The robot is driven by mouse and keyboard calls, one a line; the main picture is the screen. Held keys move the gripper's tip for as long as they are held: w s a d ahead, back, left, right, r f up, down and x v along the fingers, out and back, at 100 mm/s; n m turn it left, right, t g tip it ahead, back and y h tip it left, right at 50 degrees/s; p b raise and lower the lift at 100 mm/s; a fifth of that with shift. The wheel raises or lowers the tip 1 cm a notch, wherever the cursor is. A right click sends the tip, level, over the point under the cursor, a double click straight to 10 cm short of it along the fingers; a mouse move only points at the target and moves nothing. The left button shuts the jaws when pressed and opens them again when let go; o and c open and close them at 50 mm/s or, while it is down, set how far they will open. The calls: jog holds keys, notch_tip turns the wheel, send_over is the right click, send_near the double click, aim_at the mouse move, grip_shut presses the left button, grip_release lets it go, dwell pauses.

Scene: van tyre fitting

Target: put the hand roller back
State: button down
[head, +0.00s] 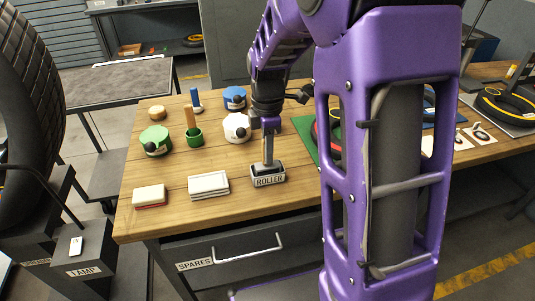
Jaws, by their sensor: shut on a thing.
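My gripper (270,124) points down over the wooden workbench (225,215) and is shut on the hand roller (268,150), whose grey, upright stem shows below the jaws. The roller's upper part is hidden by the gripper.
A green mat (306,137) lies to the right, partly behind my arm. A SPARES drawer (235,250) is below.

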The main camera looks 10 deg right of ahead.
jog(key=shift+f, duration=0.25)
jog(key=shift+f, duration=0.2)
jog(key=c, duration=0.8)
grip_release()
jog(key=shift+r, duration=0.1)
notch_tip(320, 180, up, 12)
jog(key=shift+r+p, duration=0.1)
jog(key=shift+p, duration=0.8)
